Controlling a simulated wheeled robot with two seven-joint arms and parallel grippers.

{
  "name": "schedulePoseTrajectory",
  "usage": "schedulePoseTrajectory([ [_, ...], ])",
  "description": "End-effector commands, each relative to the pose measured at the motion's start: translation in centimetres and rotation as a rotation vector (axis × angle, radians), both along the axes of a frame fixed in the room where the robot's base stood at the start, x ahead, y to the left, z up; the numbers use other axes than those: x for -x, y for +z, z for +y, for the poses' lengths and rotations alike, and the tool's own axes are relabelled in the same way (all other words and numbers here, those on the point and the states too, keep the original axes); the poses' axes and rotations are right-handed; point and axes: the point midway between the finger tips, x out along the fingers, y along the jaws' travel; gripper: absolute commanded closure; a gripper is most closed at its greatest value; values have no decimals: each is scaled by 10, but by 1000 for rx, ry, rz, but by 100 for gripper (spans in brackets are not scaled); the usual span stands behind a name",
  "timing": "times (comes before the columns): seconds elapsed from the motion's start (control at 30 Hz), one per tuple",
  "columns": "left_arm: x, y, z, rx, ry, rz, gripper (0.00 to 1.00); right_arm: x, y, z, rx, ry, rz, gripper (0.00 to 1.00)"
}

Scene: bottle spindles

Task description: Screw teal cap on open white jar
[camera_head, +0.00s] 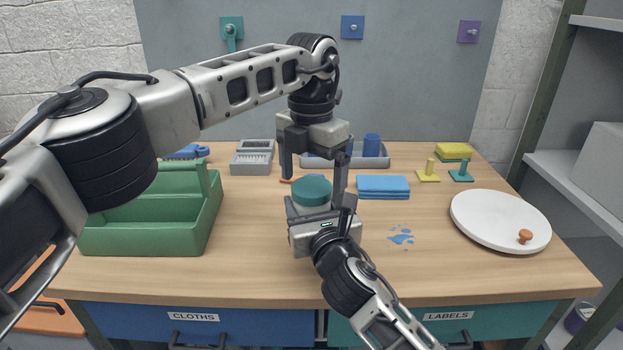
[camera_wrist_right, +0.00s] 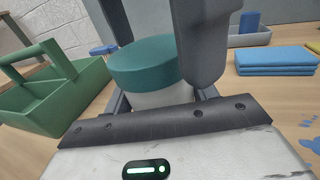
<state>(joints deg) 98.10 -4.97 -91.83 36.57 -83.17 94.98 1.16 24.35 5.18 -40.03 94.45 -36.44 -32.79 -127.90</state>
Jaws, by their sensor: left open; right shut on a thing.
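The teal cap (camera_head: 312,190) sits on top of the white jar (camera_wrist_right: 158,98), level as far as I can see; how tightly it is screwed I cannot tell. My right gripper (camera_head: 322,220) is shut on the jar from the front, below the cap. My left gripper (camera_head: 313,180) points down from above, open, with its dark fingers on either side of the cap. The cap (camera_wrist_right: 145,62) also shows in the right wrist view between those fingers, which look apart from it. Most of the jar is hidden by my right gripper.
A green caddy (camera_head: 150,238) stands at the left. Folded blue cloths (camera_head: 383,187) and a blue spill (camera_head: 400,236) lie right of the jar. A white round board (camera_head: 490,218) with an orange knob (camera_head: 525,236) is at the right. A grey tray (camera_head: 372,162) is behind.

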Motion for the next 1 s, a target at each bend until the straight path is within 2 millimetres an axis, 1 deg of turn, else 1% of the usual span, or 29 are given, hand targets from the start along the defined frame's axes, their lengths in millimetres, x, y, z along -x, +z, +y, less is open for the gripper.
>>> schedulePoseTrajectory([
  [0.03, 0, 9, 0, 1, 1, -3, 6, 0, 0, 0, 0, 0, 1, 100],
  [0.2, 0, 39, -1, 0, 1, -4, 6, 0, -1, 0, 0, 0, 1, 100],
  [0.33, 0, 56, -1, 1, 0, -3, 6, 0, -1, 0, 0, 0, 1, 100],
  [0.5, 1, 66, -1, 1, -2, 1, 6, 0, -1, 0, 0, 0, 1, 100],
  [0.73, 1, 67, 0, 1, -2, 1, 6, 0, -1, 0, 0, 0, 1, 100],
  [0.77, 1, 67, 0, 1, -2, 1, 6, 0, -1, 0, 0, 0, 1, 40],
  [0.8, 1, 67, 0, 1, -2, 1, 6, 0, -1, 0, 0, 0, 1, 29],
  [0.83, 1, 66, 0, 1, -2, 1, 6, 0, -1, 0, 0, 0, 1, 21],
  [0.87, 1, 66, 0, 1, -2, 1, 6, 0, 0, 0, 0, 0, 1, 17],
  [1.0, 0, 66, 0, 1, -2, 1, 6, 0, 0, 0, 0, 0, 1, 17],
])
